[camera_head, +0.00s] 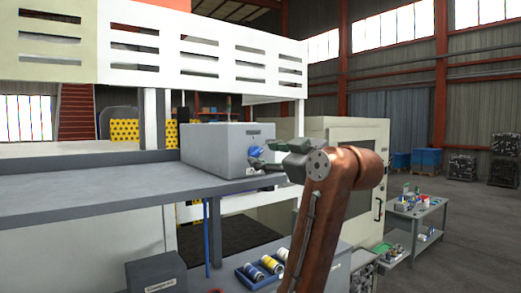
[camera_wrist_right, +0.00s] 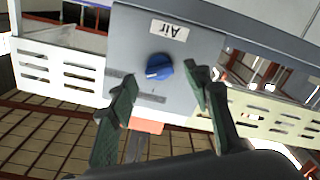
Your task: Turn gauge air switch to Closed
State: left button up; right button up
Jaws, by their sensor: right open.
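The air switch is a blue round knob (camera_wrist_right: 159,67) on the face of a grey box (camera_head: 215,150). In the right wrist view a white label reading "Air" (camera_wrist_right: 169,29) sits beside the knob. In the head view the blue knob (camera_head: 254,151) shows at the box's right-hand face, partly hidden by my gripper. My right gripper (camera_wrist_right: 161,76) is open, its two green fingers on either side of the knob in the wrist view. I cannot tell whether they touch it. In the head view the right gripper (camera_head: 262,165) is right at that face. My left gripper is out of view.
The box stands on a long grey shelf (camera_head: 110,190). Below are a blue tray (camera_head: 250,275) with cans and a dark box (camera_head: 156,272). A white slotted panel (camera_head: 200,55) hangs above. A cabinet and a side table (camera_head: 425,212) stand at the right.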

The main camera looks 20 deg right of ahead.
aim_at(256, 153)
jog(key=shift+p+x, duration=0.4)
jog(key=shift+x, duration=1)
jog(key=shift+c, duration=0.3)
jog(key=c, duration=1.1)
